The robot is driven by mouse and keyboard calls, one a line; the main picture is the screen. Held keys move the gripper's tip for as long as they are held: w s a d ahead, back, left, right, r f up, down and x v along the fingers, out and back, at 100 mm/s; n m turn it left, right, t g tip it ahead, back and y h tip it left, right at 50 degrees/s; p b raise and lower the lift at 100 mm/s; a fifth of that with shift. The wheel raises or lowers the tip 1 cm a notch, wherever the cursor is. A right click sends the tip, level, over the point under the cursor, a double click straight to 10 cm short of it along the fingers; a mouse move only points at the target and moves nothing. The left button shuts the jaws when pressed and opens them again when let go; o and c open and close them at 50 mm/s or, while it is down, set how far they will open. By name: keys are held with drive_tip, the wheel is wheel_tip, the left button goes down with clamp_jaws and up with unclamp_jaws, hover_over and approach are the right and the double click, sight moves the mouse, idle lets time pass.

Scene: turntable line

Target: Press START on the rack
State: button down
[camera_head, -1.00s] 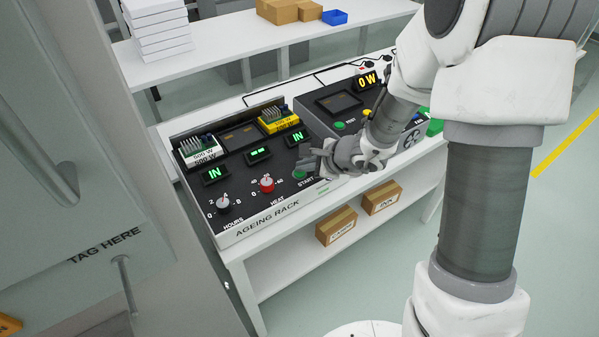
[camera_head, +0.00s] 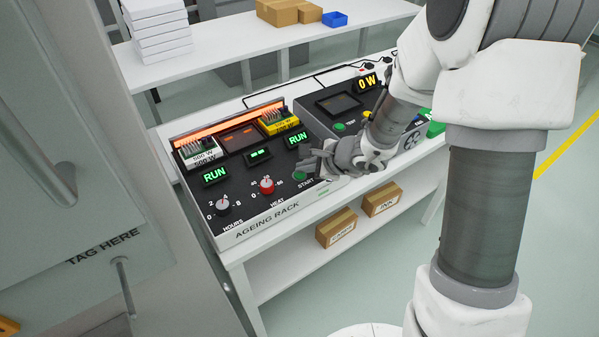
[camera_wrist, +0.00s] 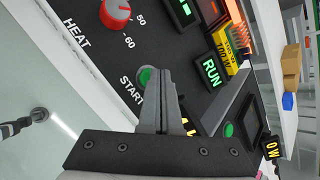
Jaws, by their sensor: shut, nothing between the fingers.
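The ageing rack (camera_head: 240,215) stands on a white bench in the head view. Its two outer displays read RUN (camera_head: 215,174), and the middle one shows green marks too small to read. A strip along its back edge glows orange. The green START button (camera_wrist: 147,77) shows in the wrist view beside the START label, partly covered by my fingers. My gripper (camera_wrist: 160,80) is shut and empty, its fingertips over or beside the button. I cannot tell whether they touch it. In the head view my gripper (camera_head: 312,165) is at the rack's front right, by START (camera_head: 299,175).
A white unit and a yellow unit (camera_head: 277,122) sit in the rack's bays. The red HEAT knob (camera_head: 266,185) and grey HOURS knob (camera_head: 222,204) are left of START. A second console reading 0 W (camera_head: 367,82) stands to the right. A grey cabinet (camera_head: 80,130) fills the left.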

sight(304, 176)
drive_tip(key=shift+r, duration=0.55)
wheel_tip(304, 176, up, 5)
drive_tip(key=p, duration=0.4)
idle(0.7)
